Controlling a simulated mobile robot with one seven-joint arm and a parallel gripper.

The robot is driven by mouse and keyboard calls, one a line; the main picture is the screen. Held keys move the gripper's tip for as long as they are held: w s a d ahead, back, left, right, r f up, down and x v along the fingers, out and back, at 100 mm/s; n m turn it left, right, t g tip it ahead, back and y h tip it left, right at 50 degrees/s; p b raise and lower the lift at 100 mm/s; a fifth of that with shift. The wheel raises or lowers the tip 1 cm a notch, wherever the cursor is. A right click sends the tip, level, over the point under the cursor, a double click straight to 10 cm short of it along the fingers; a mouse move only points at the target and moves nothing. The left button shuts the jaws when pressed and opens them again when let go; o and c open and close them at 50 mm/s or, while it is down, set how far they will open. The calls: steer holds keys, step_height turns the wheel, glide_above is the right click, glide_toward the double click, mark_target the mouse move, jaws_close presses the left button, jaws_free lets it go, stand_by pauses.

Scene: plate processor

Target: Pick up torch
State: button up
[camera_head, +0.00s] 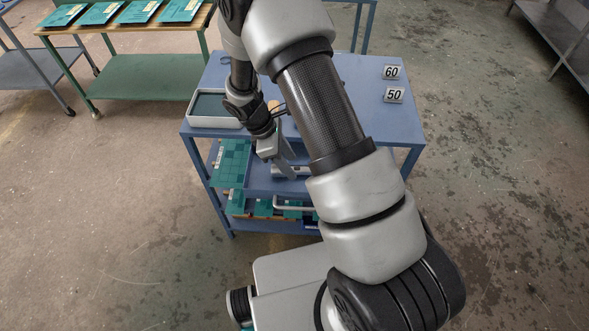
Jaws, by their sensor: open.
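My gripper (279,163) hangs in front of the near edge of the blue table (385,125), pointing down. Its fingers look apart and I see nothing between them. I cannot make out a torch for certain. A small tan, rounded thing (273,105) shows on the tabletop behind the gripper, partly hidden by my arm; I cannot tell what it is. My arm covers much of the middle of the tabletop.
A white-rimmed tray (214,123) stands at the table's left corner. Signs reading 60 (391,72) and 50 (394,95) stand on the right. Teal plates (232,162) lie on lower shelves. A green cart (150,75) stands behind left.

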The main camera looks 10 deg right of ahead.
steer(key=shift+x, duration=1.25)
jaws_close()
